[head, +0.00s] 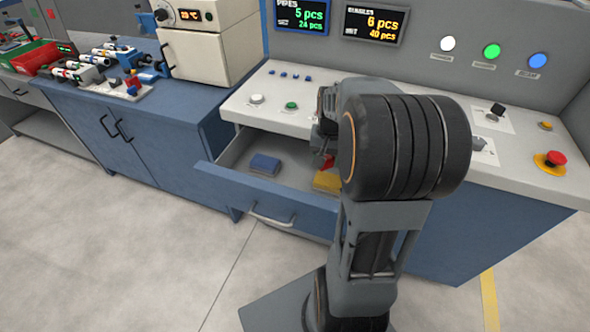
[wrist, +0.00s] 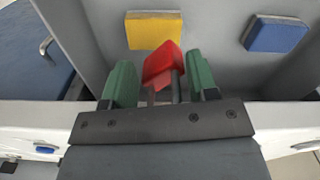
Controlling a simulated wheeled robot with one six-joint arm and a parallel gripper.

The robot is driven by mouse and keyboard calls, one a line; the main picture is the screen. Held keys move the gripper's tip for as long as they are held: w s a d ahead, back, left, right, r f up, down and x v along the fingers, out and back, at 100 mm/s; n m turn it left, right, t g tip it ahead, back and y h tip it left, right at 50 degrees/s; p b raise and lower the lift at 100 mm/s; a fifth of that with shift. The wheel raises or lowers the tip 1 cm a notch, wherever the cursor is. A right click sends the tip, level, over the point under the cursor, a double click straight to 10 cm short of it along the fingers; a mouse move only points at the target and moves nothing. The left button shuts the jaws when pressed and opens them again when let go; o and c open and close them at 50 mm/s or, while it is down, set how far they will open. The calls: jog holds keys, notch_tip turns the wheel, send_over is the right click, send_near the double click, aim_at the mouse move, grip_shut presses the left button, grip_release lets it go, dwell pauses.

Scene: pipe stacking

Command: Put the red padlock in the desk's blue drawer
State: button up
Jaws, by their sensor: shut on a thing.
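The red padlock (wrist: 163,64) is between the green-tipped fingers of my gripper (wrist: 160,88) in the wrist view. The gripper is shut on it. In the head view a small part of the red padlock (head: 328,161) shows below the gripper, most of it hidden by my arm. The blue drawer (head: 268,205) of the desk is pulled open, and the padlock is over its inside. I cannot tell whether the padlock touches the drawer floor.
A blue block (head: 264,165) and a yellow block (head: 327,181) lie in the drawer; they also show in the wrist view. Bare drawer floor lies between them. The desk top (head: 262,113) with its buttons is behind. A white oven (head: 213,45) stands left.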

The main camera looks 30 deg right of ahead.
jog(key=shift+w+a+f+b, duration=0.15)
jog(key=shift+w+a+f, duration=0.75)
jog(key=shift+w+f, duration=0.45)
jog(key=shift+w+a+f+b, duration=0.15)
jog(key=shift+w+a+f, duration=0.7)
jog(key=shift+w+f, duration=0.45)
jog(key=shift+w+a+f+b, duration=0.15)
jog(key=shift+w+a+f, duration=0.75)
jog(key=shift+w+f, duration=0.55)
jog(key=shift+f, duration=1.5)
